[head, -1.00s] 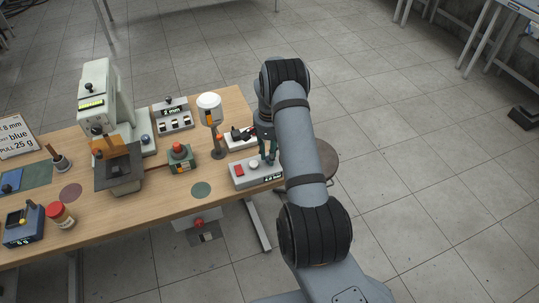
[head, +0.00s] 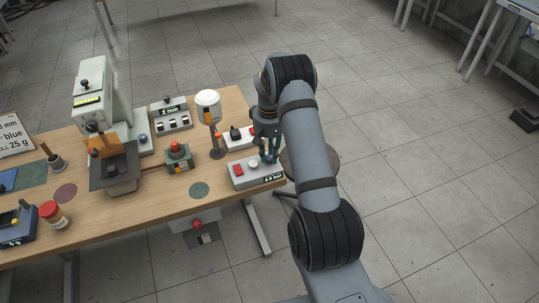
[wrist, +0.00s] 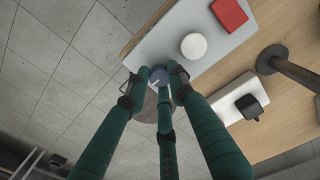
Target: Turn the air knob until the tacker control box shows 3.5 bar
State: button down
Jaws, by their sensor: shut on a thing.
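The tacker control box (head: 240,180) is a light grey box at the right end of the table, with a red button (head: 238,169) and a white round button (head: 253,163). Its small green display (head: 274,178) on the front face is too small to read surely. My gripper (head: 269,157) points down over the box's right end. In the wrist view its green fingers (wrist: 160,88) are closed around the blue-grey air knob (wrist: 158,75), which has a pale mark. The fingers hide part of the knob; the display is out of the wrist view.
A white box with a black part (head: 236,133) sits just behind the control box. A lamp-like post (head: 208,107) stands to its left. A green box with a red button (head: 178,157) is further left. The table's right edge is close to my gripper, with a round stool (head: 318,165) beyond.

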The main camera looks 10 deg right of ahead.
dwell(0.5)
jog(key=c, duration=1.5)
grip_release()
